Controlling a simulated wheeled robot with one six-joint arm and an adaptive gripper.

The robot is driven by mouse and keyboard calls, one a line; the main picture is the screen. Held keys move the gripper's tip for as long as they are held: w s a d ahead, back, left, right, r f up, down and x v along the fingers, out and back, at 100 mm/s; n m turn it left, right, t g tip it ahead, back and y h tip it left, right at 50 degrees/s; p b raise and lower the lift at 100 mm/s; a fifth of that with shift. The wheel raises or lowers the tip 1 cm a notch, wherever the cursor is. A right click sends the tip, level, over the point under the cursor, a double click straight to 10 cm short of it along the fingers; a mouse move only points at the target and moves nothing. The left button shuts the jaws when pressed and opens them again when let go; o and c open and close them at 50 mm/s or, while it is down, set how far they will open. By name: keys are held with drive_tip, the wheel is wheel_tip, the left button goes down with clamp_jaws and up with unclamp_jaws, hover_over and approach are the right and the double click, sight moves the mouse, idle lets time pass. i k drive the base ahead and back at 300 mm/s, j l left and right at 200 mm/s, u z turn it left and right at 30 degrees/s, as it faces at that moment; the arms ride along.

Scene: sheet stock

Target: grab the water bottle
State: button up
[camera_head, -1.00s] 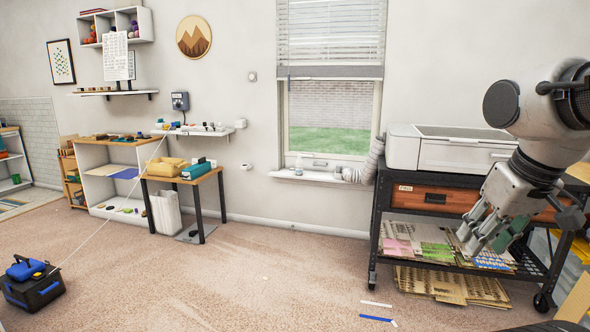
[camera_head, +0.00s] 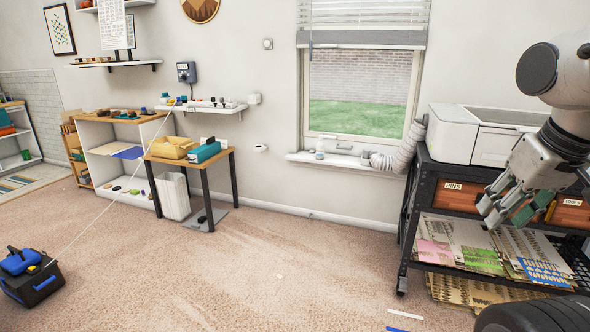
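I cannot make out a water bottle for certain. A small whitish upright thing (camera_head: 320,148) stands on the window sill, too small to tell what it is. My gripper (camera_head: 508,216) hangs at the right, pointing down and left in front of the cart. Its fingers stand apart and nothing shows between them, so it looks open and empty. It is well to the right of the sill in the picture.
A black cart (camera_head: 412,230) with a white printer (camera_head: 470,135), drawers and sheet stock stands at the right. A small table (camera_head: 207,163) with a yellow tray (camera_head: 174,147) is at left centre. A black box (camera_head: 32,285) lies front left.

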sight(320, 146)
drive_tip(key=i, duration=3)
drive_tip(key=i+j+z, duration=0.1)
drive_tip(key=i, duration=1.4)
